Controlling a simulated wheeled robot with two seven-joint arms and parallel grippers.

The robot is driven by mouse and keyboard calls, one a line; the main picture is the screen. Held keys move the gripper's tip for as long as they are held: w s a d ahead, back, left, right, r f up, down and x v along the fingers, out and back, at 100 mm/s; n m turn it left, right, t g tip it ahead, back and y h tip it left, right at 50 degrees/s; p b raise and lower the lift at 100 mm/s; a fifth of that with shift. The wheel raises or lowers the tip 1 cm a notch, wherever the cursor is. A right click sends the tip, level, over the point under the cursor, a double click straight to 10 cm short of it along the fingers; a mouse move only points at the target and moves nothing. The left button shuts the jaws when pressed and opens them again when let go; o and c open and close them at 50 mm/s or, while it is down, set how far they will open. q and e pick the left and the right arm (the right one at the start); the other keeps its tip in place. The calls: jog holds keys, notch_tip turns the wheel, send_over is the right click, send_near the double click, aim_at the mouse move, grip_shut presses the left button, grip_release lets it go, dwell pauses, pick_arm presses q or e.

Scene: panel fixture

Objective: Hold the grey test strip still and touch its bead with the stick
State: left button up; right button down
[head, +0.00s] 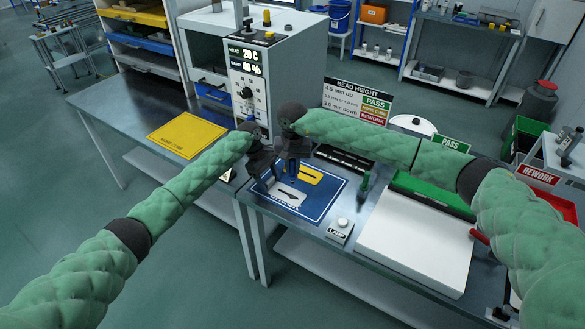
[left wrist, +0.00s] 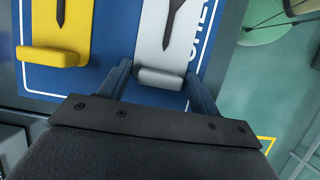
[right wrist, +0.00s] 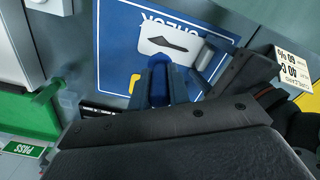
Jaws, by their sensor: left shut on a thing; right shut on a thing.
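The grey test strip (head: 291,196) lies on the blue check mat (head: 325,207), with a dark tapered bead (left wrist: 175,22) along it. A yellow strip (head: 311,174) lies beside it. My left gripper (left wrist: 160,80) is shut on the raised end block of the grey strip (left wrist: 160,77), one finger on each side. My right gripper (right wrist: 157,80) is shut on a blue stick (right wrist: 156,84). The right wrist view shows the bead (right wrist: 169,43) beyond the stick. Whether the stick's tip touches the bead cannot be told; the fingers hide it.
A control box (head: 276,80) with a display stands behind the grippers. A bead height sign (head: 357,101) stands at the back of the bench. A lamp button (head: 341,224), a green-handled tool (head: 364,184) and a white panel (head: 415,240) lie to the right. A yellow mat (head: 187,134) is left.

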pick_arm(q)
jog(key=o, duration=1.1)
jog(key=shift+r, duration=0.1)
pick_arm(e)
jog(key=shift+r, duration=0.15)
jog(key=shift+r+p, duration=0.45)
jog(key=shift+p, duration=0.15)
pick_arm(q)
jog(key=w+a+f+p+v, duration=0.1)
jog(key=a+v, duration=0.1)
jog(key=v, duration=1.4)
jog(key=shift+w+a, duration=0.25)
jog(key=shift+w, duration=0.2)
pick_arm(e)
jog(key=shift+r, duration=0.55)
